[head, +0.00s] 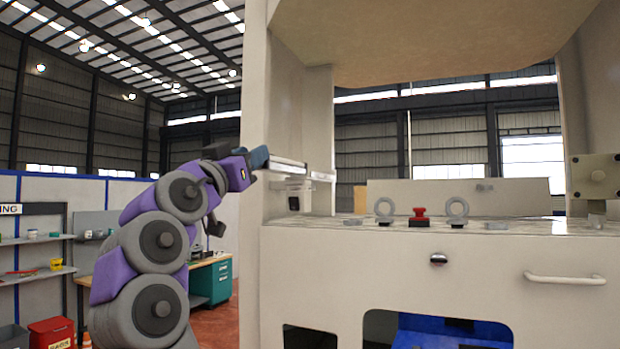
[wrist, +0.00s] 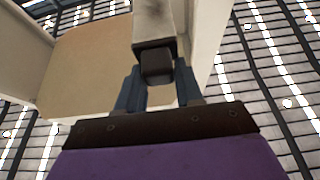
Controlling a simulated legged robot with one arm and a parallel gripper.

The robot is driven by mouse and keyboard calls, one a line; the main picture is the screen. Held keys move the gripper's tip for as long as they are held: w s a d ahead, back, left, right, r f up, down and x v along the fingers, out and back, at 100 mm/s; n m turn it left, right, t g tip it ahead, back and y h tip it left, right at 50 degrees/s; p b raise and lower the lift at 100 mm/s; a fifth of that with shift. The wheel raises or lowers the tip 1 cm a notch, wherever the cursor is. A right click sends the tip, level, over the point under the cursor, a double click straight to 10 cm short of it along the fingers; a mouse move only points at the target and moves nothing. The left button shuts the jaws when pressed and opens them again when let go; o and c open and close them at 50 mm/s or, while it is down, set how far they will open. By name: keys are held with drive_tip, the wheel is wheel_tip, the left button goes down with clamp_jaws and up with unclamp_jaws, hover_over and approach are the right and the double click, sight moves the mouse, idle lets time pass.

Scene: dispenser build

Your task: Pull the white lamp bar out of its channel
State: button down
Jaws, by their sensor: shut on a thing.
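The white lamp bar (head: 290,162) shows in the head view as a thin pale bar on the inner side of the machine's left post. It runs from my gripper (head: 262,158) to the right. My gripper meets its left end, level with the bar. In the wrist view the lamp bar (wrist: 154,22) points away from my gripper (wrist: 158,78), with a dark block (wrist: 157,66) at its near end. My two blue-grey fingers are shut on this end, one on each side. The channel is hard to make out, and how far the bar sits in it cannot be told.
The machine's left post (head: 255,110) stands close beside my gripper. The deck holds a red knob (head: 419,213) and two ring bolts. A workbench (head: 210,275) stands behind my arm.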

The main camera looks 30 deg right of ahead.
drive_tip(key=s+a, duration=0.1)
drive_tip(key=a, duration=0.1)
drive_tip(key=s+a+b, duration=0.1)
drive_tip(key=s+a, duration=0.1)
drive_tip(key=shift+s+a, duration=0.1)
drive_tip(key=shift+s, duration=0.05)
idle(0.4)
drive_tip(key=shift+r, duration=0.1)
idle(0.4)
